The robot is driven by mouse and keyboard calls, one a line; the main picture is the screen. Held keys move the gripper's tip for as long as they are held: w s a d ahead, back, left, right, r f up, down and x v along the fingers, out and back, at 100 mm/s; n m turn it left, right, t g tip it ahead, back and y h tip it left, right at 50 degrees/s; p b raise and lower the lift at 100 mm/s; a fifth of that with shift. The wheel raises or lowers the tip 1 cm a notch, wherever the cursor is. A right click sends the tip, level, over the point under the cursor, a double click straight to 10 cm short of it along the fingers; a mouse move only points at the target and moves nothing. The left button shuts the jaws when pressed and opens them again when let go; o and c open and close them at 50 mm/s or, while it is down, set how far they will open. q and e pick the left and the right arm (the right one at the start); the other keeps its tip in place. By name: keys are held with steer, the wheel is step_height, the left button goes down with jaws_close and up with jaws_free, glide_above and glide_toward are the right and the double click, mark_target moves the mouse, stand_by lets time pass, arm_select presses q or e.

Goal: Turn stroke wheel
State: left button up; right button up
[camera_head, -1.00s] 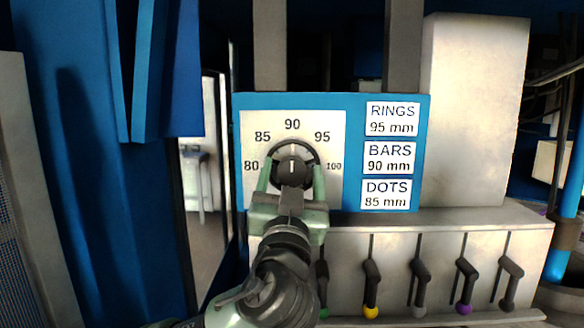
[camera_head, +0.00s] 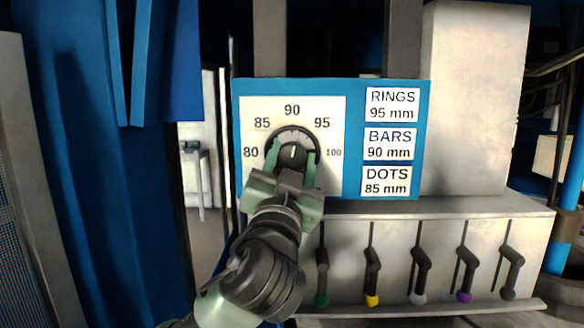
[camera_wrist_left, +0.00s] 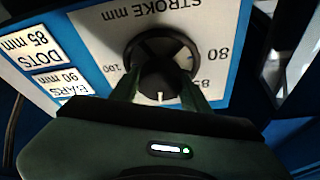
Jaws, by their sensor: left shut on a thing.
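The stroke wheel (camera_head: 291,148) is a dark round knob with a white pointer mark, set on a white dial plate marked 80, 85, 90, 95 and 100. Its mark points nearly straight up, tilted slightly right, just past 90 towards 95. My left gripper (camera_head: 290,157) is shut on the wheel, one green finger on each side, and it is tilted a little clockwise. In the left wrist view the wheel (camera_wrist_left: 162,76) sits between the fingers, with the dial upside down; the 90 is hidden by the gripper. My right gripper is not in view.
A blue panel (camera_head: 354,180) carries the dial and labels: RINGS 95 mm, BARS 90 mm, DOTS 85 mm. Below right, several levers with coloured knobs, such as a yellow one (camera_head: 371,300), stand in slots on a pale housing. A blue column (camera_head: 100,200) rises at left.

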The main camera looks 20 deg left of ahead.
mark_target(290, 163)
arm_select(q)
steer(key=m, duration=0.2)
steer(key=m+h+p, duration=0.1)
steer(key=shift+a+r+m+h+p, duration=0.1)
steer(key=shift+r+m+h+p, duration=0.05)
steer(key=shift+m+h+p, duration=0.2)
steer(key=m+h+p, duration=0.1)
steer(key=m, duration=0.1)
steer(key=m+g+p, duration=0.1)
steer(key=m, duration=0.1)
steer(key=shift+h+p, duration=0.3)
steer(key=shift+h, duration=0.05)
steer(key=shift+m+p, duration=0.35)
steer(key=shift+m, duration=0.3)
steer(key=o, duration=1.4)
steer(key=shift+c, duration=0.2)
steer(key=shift+h, duration=0.4)
steer(key=b+v, duration=0.2)
steer(key=v, duration=0.1)
steer(key=b+v, duration=0.2)
steer(key=v, duration=0.1)
steer(key=shift+s+f, duration=0.2)
steer(key=shift+f, duration=0.1)
steer(key=shift+s+b, duration=0.55)
steer(key=shift+s, duration=0.05)
